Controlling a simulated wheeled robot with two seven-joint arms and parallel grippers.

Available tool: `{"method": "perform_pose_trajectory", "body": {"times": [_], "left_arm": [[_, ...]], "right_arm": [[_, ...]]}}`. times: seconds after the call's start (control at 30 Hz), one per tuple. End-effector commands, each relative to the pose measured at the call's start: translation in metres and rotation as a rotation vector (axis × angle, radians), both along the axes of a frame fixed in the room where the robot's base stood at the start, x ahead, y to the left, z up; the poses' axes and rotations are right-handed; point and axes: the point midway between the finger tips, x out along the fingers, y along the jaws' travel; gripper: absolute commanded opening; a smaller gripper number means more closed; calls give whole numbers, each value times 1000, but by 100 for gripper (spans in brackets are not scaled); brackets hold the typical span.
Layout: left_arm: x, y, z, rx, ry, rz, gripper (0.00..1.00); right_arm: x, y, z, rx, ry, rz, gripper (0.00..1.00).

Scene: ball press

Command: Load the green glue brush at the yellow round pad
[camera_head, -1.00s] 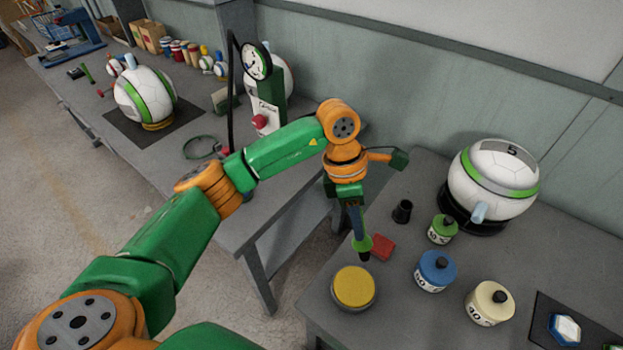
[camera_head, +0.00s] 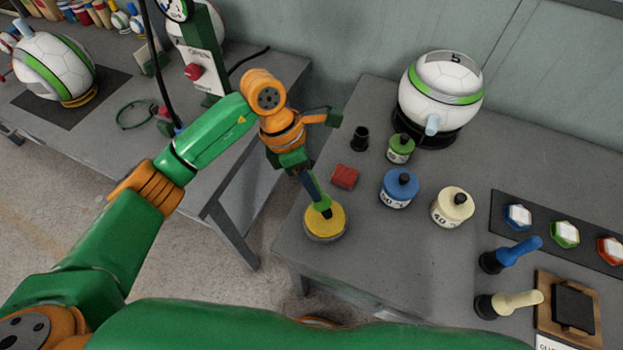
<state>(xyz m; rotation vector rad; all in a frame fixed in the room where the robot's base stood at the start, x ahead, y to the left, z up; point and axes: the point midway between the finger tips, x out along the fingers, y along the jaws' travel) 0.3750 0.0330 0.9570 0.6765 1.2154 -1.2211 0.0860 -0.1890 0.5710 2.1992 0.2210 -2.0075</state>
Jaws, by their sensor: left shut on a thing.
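The yellow round pad (camera_head: 335,226) sits in a low round dish near the left front edge of the right table. My left gripper (camera_head: 312,188) is above the pad, pointing down, shut on the green glue brush (camera_head: 322,204). The brush is slightly tilted, and its dark tip is at the pad's top, seemingly touching it. The gripper's fingers are small and partly hidden by the wrist. My right gripper is not in view.
A red block (camera_head: 344,177) lies close to the pad. Behind it are an empty black holder (camera_head: 360,139) and green (camera_head: 400,149), blue (camera_head: 398,188) and cream (camera_head: 453,207) jars. A white ball (camera_head: 441,95) stands at the back.

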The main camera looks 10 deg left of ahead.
Motion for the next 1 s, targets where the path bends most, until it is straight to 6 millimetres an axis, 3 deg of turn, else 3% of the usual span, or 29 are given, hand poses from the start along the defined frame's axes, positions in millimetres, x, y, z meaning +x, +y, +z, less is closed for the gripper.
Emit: {"method": "perform_pose_trajectory", "body": {"times": [1.0], "left_arm": [[0,0,-6,1,-1,0,0]], "right_arm": [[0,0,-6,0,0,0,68]]}}
